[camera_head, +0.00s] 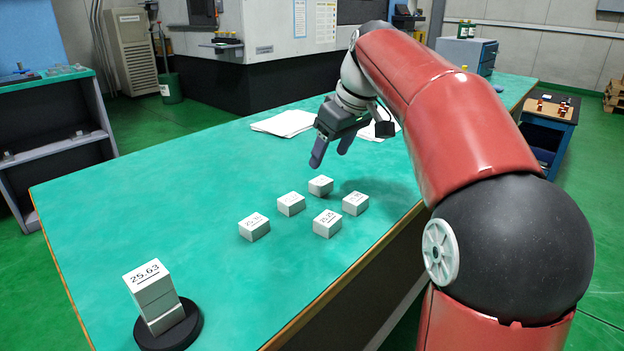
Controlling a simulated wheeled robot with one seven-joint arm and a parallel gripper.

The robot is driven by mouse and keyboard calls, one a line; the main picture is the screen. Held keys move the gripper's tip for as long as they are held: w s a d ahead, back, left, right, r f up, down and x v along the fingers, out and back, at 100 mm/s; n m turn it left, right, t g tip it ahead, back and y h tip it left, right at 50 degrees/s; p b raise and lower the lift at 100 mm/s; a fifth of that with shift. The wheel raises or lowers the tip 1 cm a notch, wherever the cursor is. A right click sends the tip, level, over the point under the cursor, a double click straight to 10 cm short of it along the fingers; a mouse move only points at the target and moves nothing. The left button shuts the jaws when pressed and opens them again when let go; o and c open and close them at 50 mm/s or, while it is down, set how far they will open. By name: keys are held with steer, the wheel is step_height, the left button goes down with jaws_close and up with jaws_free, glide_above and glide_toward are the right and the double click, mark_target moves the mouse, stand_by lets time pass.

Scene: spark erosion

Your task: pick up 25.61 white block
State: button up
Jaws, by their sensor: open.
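Several small white blocks with dark labels lie on the green tabletop (130,215). The far block (320,186) is just below my gripper in the picture. The others are a left block (254,227), a middle block (291,204), a front block (327,224) and a right block (355,203). Their labels are too small to read surely, so I cannot tell which is 25.61. My gripper (332,158) is open and empty above the table, its fingers pointing down, apart from the blocks.
A stack of white blocks, the top one marked 25.63 (145,274), stands on a round black base (184,336) at the front left. White papers (284,123) lie behind my gripper.

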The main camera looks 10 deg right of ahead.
mark_target(321, 181)
steer(key=x, duration=0.7)
steer(key=shift+s+d+f+b, duration=0.15)
steer(key=shift+s+b, duration=0.15)
steer(key=shift+s, duration=0.05)
steer(key=shift+c, duration=0.4)
steer(key=c, duration=1.1)
steer(key=shift+r+p, duration=0.85)
steer(key=shift+r, duration=9.15)
